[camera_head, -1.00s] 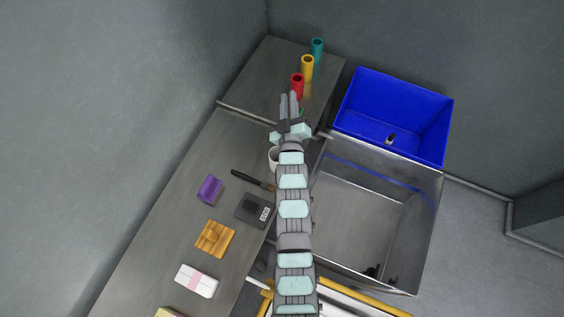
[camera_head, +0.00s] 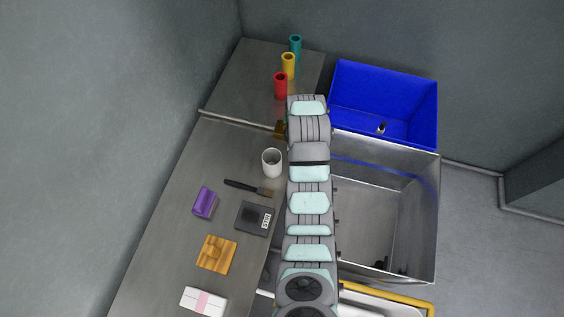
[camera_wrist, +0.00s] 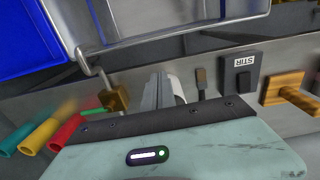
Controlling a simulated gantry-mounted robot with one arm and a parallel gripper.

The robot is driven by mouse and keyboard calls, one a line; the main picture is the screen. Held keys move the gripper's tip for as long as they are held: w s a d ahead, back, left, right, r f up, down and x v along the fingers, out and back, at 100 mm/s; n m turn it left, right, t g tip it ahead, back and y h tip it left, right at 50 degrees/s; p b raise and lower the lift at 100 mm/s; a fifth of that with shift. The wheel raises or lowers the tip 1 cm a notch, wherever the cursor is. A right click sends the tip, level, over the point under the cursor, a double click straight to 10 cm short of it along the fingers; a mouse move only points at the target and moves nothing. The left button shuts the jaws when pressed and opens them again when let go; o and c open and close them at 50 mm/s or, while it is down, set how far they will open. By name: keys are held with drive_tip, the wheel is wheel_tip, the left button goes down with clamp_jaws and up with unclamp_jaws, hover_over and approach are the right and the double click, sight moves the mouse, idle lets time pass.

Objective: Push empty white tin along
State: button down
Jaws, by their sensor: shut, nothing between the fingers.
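The white tin (camera_head: 272,163) stands upright on the grey metal counter (camera_head: 175,190), near its right edge, and looks empty in the head view. In the wrist view part of the white tin (camera_wrist: 179,90) shows right beside and behind my fingers. My gripper (camera_wrist: 161,76) is shut with nothing in it, its fingers pointing towards the counter. Whether the fingers touch the tin I cannot tell. In the head view my arm hides the gripper.
A dark-handled brush (camera_head: 246,187), a dark STIR block (camera_head: 253,218), a purple block (camera_head: 205,202) and a wooden piece (camera_head: 215,253) lie nearer. A brass block (camera_head: 280,129) and upright red (camera_head: 281,86), yellow and teal tubes stand farther. A metal bin (camera_head: 385,165) and blue bin (camera_head: 385,75) are right.

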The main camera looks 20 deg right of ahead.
sight(271, 157)
drive_tip(key=f+p, duration=0.1)
drive_tip(key=f, duration=0.2)
drive_tip(key=w+a+f+p, duration=0.1)
drive_tip(key=f, duration=0.2)
drive_tip(key=a+f, duration=0.1)
drive_tip(key=f, duration=0.2)
drive_tip(key=shift+w+a+f+p, duration=0.1)
drive_tip(key=shift+w+f+p, duration=0.1)
drive_tip(key=shift+f+p, duration=0.15)
drive_tip(key=shift+w+a, duration=0.25)
drive_tip(key=shift+w, duration=0.05)
drive_tip(key=shift+w+a, duration=0.1)
drive_tip(key=shift+a, duration=0.2)
drive_tip(key=shift+f, duration=0.1)
